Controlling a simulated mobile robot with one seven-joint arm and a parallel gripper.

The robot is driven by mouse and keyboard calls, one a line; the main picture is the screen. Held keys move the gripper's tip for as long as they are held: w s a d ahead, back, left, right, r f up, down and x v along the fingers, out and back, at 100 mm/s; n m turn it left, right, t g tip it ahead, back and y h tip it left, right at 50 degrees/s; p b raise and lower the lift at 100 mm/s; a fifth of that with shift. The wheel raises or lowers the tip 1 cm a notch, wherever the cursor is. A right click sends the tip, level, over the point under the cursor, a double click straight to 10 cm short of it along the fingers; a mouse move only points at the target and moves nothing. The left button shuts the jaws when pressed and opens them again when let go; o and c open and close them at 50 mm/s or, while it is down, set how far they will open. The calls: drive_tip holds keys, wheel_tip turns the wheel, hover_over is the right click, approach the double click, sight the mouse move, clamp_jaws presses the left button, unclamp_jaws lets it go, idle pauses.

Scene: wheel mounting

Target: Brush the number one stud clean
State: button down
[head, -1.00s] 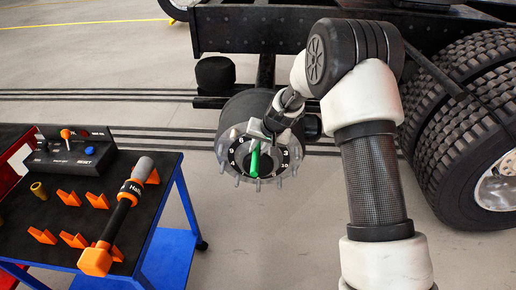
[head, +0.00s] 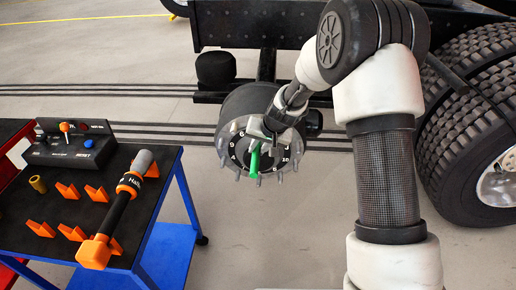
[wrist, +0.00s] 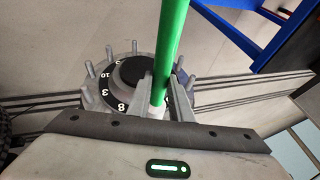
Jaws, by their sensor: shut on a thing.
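My gripper (head: 270,135) is shut on a green-handled brush (head: 254,160), in front of the wheel hub. The green handle (wrist: 172,45) also shows large in the wrist view between the two fingers (wrist: 162,95); the brush's bristles are hard to make out. The grey hub (head: 229,160) has a dark numbered ring and several metal studs around its rim. The number one mark is not readable, and the gripper and brush hide part of the ring. I cannot tell whether the brush touches a stud.
A blue cart (head: 165,245) with a black top stands at the left. It carries a control box (head: 70,147), orange holders (head: 68,190), a brass socket (head: 38,184) and an orange-black tool (head: 124,205). A truck tyre (head: 465,150) is at the right. Floor between cart and hub is clear.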

drive_tip(key=shift+w+p, duration=0.35)
drive_tip(key=shift+w, duration=1.5)
drive_tip(key=shift+s, duration=0.1)
drive_tip(key=shift+s+b, duration=0.7)
drive_tip(key=shift+s, duration=1.1)
drive_tip(key=shift+w+p, duration=0.35)
drive_tip(key=shift+w, duration=1.55)
drive_tip(key=shift+s, duration=0.25)
drive_tip(key=shift+s+b, duration=0.65)
drive_tip(key=shift+s, duration=1)
drive_tip(key=shift+w, duration=0.15)
